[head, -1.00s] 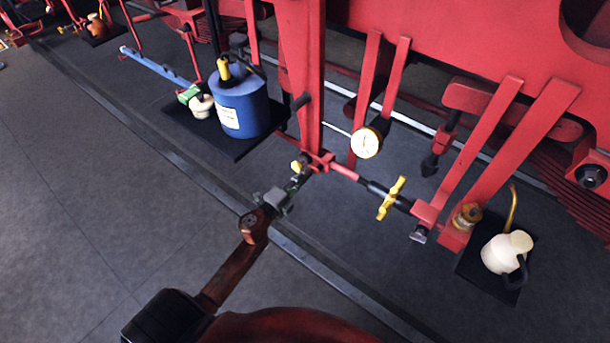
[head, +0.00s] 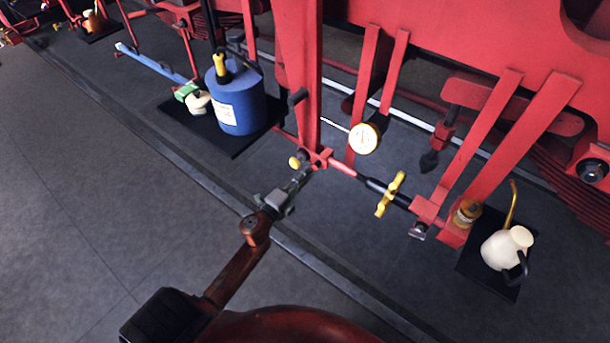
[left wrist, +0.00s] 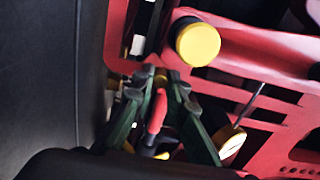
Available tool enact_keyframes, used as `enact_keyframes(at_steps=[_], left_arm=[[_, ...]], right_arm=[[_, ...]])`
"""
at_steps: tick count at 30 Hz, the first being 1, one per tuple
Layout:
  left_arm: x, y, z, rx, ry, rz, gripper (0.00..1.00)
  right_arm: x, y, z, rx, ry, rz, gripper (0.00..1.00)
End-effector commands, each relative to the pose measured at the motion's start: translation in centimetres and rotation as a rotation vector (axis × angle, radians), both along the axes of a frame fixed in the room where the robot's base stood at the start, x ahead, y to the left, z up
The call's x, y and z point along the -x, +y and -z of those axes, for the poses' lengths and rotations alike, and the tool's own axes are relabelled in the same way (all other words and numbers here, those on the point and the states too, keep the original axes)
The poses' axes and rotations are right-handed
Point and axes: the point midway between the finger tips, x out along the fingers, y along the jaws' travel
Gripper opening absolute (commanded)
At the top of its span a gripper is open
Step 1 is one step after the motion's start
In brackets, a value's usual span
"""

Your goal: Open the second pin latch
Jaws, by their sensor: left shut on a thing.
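My left gripper (head: 303,174) reaches in from the lower left to a red bracket (head: 320,158) at the foot of the red upright. Its fingertips are closed at the bracket. A round yellow knob (head: 295,162) sits just left of the fingertips. In the left wrist view the yellow knob (left wrist: 198,44) is large, beyond and apart from the green fingers (left wrist: 162,84). The fingers converge on a small part of the pin latch, mostly hidden between the tips. A red piece (left wrist: 157,112) shows between the fingers. My right gripper is not in view.
A yellow T-handle (head: 390,193) and a dial gauge (head: 365,138) are right of the bracket. A blue can (head: 238,104) stands on a black mat at upper left. A cream oil can (head: 503,248) stands at right. The floor at left is clear.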

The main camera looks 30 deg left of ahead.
Motion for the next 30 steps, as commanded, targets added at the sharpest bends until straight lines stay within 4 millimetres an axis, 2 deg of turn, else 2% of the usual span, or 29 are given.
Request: enact_keyframes(at_steps=[30], left_arm=[[0.1, -1.5, 0.6, 0.002, 0.003, 0.002, 0.0]], right_arm=[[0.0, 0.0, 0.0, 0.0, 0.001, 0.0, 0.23]])
